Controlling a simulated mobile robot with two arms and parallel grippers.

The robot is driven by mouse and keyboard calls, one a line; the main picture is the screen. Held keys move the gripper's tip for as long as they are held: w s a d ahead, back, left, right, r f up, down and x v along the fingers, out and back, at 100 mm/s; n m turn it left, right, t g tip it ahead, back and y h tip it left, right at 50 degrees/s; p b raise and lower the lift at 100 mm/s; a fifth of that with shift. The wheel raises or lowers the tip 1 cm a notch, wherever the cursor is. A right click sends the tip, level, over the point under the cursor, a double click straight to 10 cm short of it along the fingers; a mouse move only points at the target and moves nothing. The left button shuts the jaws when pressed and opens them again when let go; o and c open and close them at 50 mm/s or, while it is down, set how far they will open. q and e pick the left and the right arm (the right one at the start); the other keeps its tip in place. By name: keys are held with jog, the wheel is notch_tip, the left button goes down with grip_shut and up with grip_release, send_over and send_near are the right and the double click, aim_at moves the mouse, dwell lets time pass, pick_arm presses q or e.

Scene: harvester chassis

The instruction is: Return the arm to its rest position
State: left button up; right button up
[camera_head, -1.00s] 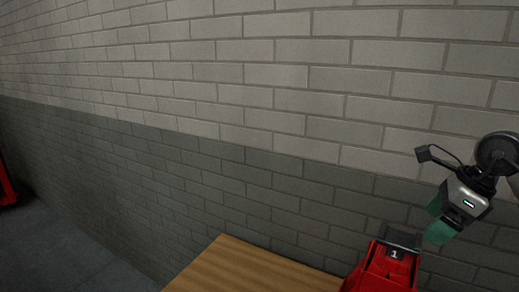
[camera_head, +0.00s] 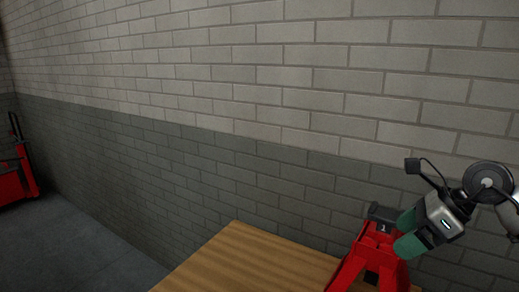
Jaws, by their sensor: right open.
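My right gripper (camera_head: 406,232) is at the right side of the head view, with its green fingers pointing left and down. It is open, and I see nothing between the fingers. The fingers are close beside a red object with a dark top (camera_head: 371,255), which stands on a wooden table. I cannot tell whether they touch it. My right arm comes in from the right edge. My left gripper is out of the view.
The wooden table (camera_head: 235,262) has a bare top left of the red object. A brick wall (camera_head: 250,110) runs behind it. A red wheeled-looking item (camera_head: 14,178) stands at the far left. The grey floor (camera_head: 60,240) between is clear.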

jog(key=s+a+m+t+y, duration=0.3)
jog(key=a+m+y, duration=0.2)
jog(key=a+y, duration=0.9)
jog(key=s+d+f+m+t+h, duration=0.1)
jog(key=d+f+m+t+h, duration=0.15)
jog(key=f+m+h, duration=0.7)
jog(key=s+d+f+m+t+h, duration=0.2)
jog(key=m+t+h, duration=0.25)
jog(key=m, duration=0.95)
jog(key=s+d+f+m+t+h, duration=0.1)
jog(key=d+f+m+t+h, duration=0.15)
jog(key=f+m+h, duration=0.6)
jog(key=s+f+m+g+y, duration=0.1)
jog(key=s+f+m+g, duration=0.4)
jog(key=s, duration=0.5)
jog(key=s+f+m+g+y, duration=0.1)
jog(key=s+f+m+g, duration=0.5)
jog(key=s, duration=0.5)
notch_tip(320, 180, down, 24)
jog(key=n+g, duration=0.2)
jog(key=n, duration=0.1)
jog(key=s+d+f+g, duration=0.1)
jog(key=s+d+f, duration=0.1)
jog(key=s+f, duration=1.4)
jog(key=shift+d+f, duration=0.25)
jog(key=shift+f, duration=0.25)
